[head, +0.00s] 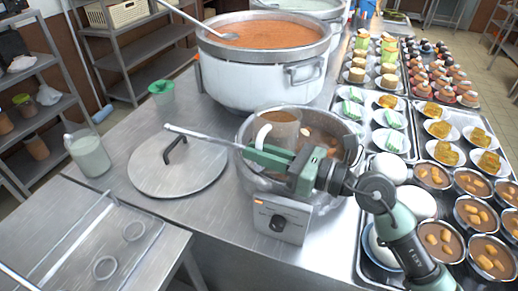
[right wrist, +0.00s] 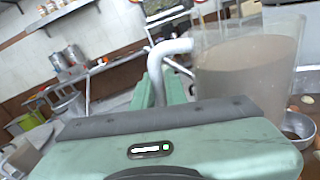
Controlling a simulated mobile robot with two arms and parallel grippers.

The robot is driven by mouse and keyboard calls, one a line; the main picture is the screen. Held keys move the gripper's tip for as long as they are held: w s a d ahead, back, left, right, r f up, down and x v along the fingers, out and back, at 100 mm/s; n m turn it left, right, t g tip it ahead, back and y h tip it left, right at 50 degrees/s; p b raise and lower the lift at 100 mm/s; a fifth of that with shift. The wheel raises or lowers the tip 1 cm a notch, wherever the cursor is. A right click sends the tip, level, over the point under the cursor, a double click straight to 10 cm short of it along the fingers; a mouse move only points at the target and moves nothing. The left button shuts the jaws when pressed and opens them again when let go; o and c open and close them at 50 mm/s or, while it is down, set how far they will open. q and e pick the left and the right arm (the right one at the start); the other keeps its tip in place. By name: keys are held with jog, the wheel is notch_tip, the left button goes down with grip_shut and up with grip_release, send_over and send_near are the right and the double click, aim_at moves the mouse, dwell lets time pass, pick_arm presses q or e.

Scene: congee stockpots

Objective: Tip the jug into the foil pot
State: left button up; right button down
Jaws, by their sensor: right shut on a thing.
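My right gripper (head: 270,155) is shut on the handle of a clear jug (head: 284,127) with cloudy brownish contents. The right wrist view shows the jug (right wrist: 245,75) close up, roughly upright, its pale curved handle (right wrist: 170,47) between my fingers. The jug is over the silvery pot (head: 246,178), which stands on a box-like cooker and holds brown food; I take this as the foil pot. My gripper hides part of the pot's mouth. I cannot see anything pouring. My left gripper is not in view.
A ladle handle (head: 200,136) sticks out left of the pot. A large stockpot (head: 240,82) of orange-brown food stands behind. A round lid (head: 150,172) and another jug (head: 88,154) are at left. Trays of filled dishes (head: 440,150) crowd the right.

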aim_at(262, 132)
jog(key=shift+r+m+p, duration=1)
jog(key=shift+r+p, duration=0.45)
jog(key=shift+p, duration=0.55)
jog(key=shift+w+d+r+m+p, duration=0.15)
jog(key=shift+w+r+m+p, duration=0.15)
jog(key=shift+r+m+p, duration=0.6)
jog(key=shift+w+d+r+m+p, duration=0.1)
jog(key=shift+w+r+m+p, duration=0.15)
jog(key=shift+m+p, duration=0.7)
jog(key=shift+w+d+r+m+p, duration=0.2)
jog(key=shift+w+r+m+p, duration=0.15)
jog(key=shift+w+m+p, duration=0.45)
jog(key=shift+w+d+r+m+p, duration=0.25)
jog(key=shift+m+p, duration=0.2)
jog(key=shift+p, duration=0.75)
jog(key=shift+w+d+f+m+p, duration=0.35)
jog(key=shift+w+d+m+p, duration=0.25)
jog(key=shift+w+m, duration=0.75)
jog(key=shift+w+d+f+m+p, duration=0.3)
jog(key=shift+w+d+m+p, duration=0.3)
jog(key=shift+w+m, duration=0.7)
jog(key=shift+w+d+f+m+p, duration=0.35)
jog(key=shift+w+d+m+p, duration=0.25)
jog(key=shift+w+m, duration=0.7)
jog(key=shift+w+d+r+m+p, duration=0.15)
jog(key=shift+w+d+m+p, duration=0.1)
jog(key=shift+w+m, duration=0.3)
jog(key=shift+w+d+r+m+p, duration=0.1)
jog(key=shift+w+d+m+p, duration=0.1)
jog(key=shift+w+m, duration=0.35)
